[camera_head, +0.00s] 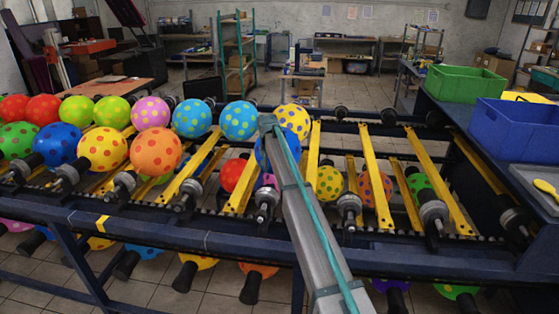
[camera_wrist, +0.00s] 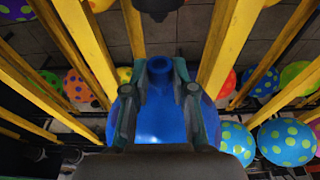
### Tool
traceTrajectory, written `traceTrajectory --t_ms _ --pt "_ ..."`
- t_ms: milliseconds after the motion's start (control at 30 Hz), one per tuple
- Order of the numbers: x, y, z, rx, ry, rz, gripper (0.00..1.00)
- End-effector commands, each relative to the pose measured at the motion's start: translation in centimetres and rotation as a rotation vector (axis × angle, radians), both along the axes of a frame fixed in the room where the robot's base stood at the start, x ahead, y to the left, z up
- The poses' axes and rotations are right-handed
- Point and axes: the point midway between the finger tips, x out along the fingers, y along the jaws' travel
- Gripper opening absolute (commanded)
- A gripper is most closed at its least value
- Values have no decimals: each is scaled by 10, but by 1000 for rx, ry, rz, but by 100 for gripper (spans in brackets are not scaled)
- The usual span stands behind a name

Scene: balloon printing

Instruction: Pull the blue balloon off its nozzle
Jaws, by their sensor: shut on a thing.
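The blue balloon (camera_wrist: 160,128) sits between the two fingers of my gripper (camera_wrist: 158,88) in the wrist view, and the fingers are shut on it near its neck. Its neck, with a round open end, points toward the top of that picture. A dark nozzle (camera_wrist: 158,6) shows at the top edge, with a gap between it and the neck. In the head view a part of the blue balloon (camera_head: 261,152) shows beside my arm, above the rack. My arm hides the rest of it and most of my gripper there.
Yellow bars (camera_head: 374,180) run across the rack on both sides. Several spotted balloons, such as an orange one (camera_head: 155,151) and a light blue one (camera_head: 239,120), crowd the left. A green crate (camera_head: 466,83) and a blue crate (camera_head: 515,130) stand at the right.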

Motion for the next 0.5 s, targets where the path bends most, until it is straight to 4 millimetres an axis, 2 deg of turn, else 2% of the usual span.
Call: traceTrajectory --t_ms 500 --pt "0 0 49 0 -1 0 0"
